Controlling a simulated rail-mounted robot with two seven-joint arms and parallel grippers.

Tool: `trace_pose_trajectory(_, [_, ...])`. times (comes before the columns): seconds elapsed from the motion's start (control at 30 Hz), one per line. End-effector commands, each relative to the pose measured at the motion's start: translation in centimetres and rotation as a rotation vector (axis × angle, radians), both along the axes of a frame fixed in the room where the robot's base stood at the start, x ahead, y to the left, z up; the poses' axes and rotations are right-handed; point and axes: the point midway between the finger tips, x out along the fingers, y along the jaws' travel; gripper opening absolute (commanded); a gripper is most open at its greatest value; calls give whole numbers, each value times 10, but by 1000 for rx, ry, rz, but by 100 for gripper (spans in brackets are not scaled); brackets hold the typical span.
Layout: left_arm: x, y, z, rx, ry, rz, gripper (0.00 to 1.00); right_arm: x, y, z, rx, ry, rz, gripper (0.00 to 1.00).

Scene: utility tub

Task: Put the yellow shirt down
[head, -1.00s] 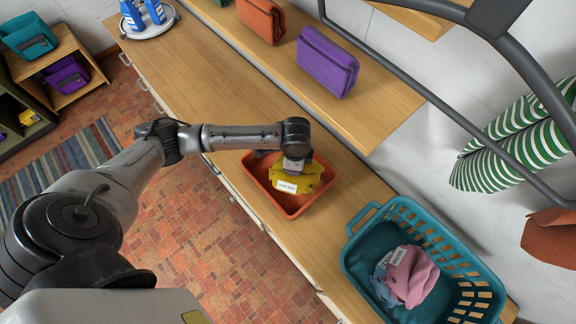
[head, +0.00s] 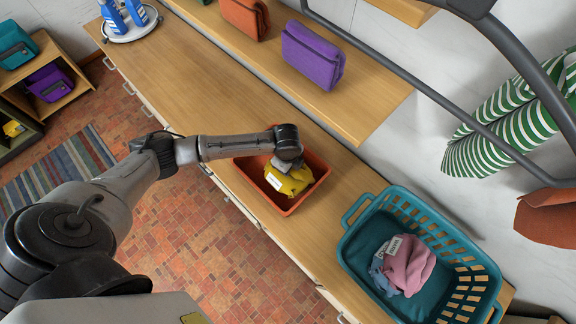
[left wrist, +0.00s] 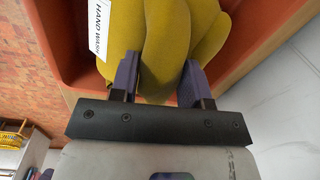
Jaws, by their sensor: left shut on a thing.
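The yellow shirt (head: 291,182) is a bunched cloth with a white label, over the orange-red tub (head: 318,188) on the wooden counter. My left gripper (head: 287,164) is above the tub, shut on the yellow shirt. In the left wrist view the two purple-grey fingers (left wrist: 160,84) pinch a fold of the yellow shirt (left wrist: 150,30), whose label reads "HAND WASH". The tub's wall (left wrist: 255,35) shows behind it. I cannot tell whether the shirt touches the tub's floor. My right gripper is not in view.
A teal basket (head: 352,250) with a pink cloth (head: 410,265) and a blue-grey cloth stands to the right on the counter. A raised shelf (head: 370,105) with a purple pouch (head: 313,55) and an orange pouch (head: 245,17) runs behind.

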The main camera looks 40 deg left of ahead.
Motion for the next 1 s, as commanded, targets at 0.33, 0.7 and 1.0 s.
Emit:
trace_pose_trajectory(0.33, [0,0,-35,1,1,1,3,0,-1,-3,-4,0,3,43])
trace_pose_trajectory(0.7, [0,0,-38,1,0,0,3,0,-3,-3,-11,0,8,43])
trace_pose_trajectory(1.0, [0,0,-38,1,0,0,69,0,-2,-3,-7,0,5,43])
